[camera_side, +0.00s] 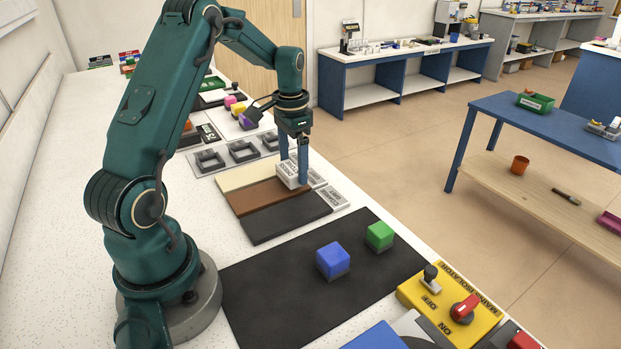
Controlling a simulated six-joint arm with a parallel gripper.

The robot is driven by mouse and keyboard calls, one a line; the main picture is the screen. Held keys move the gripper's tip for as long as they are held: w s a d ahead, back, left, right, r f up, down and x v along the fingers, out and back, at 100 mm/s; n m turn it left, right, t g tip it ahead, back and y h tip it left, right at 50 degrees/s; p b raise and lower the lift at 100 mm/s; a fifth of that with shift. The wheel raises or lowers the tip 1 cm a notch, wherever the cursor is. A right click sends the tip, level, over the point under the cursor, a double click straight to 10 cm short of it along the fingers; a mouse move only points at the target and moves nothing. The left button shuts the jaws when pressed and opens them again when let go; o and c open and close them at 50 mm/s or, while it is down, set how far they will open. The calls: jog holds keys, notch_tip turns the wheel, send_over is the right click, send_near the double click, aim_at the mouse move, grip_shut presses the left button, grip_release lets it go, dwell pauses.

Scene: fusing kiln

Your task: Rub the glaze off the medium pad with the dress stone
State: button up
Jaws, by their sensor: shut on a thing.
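My gripper (293,172) points down and is shut on a pale, whitish block, the dress stone (288,175), with dark lettering on it that I cannot read. The stone is at the right end of the pads, near the border of the cream pad (245,176) and the brown pad (262,197). I cannot tell whether it touches a pad. The brown middle strip appears to be the medium pad. A dark pad (284,219) lies on its near side. Small labels (333,196) stand at the pads' right ends, too small to read surely.
A black mat (300,300) holds a blue cube (333,261) and a green cube (379,236). A yellow isolator box (452,304) with a red switch is at the front right. Grey square frames (243,151) lie behind the pads. White bench is bare at left.

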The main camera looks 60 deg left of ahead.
jog(key=shift+r, duration=3)
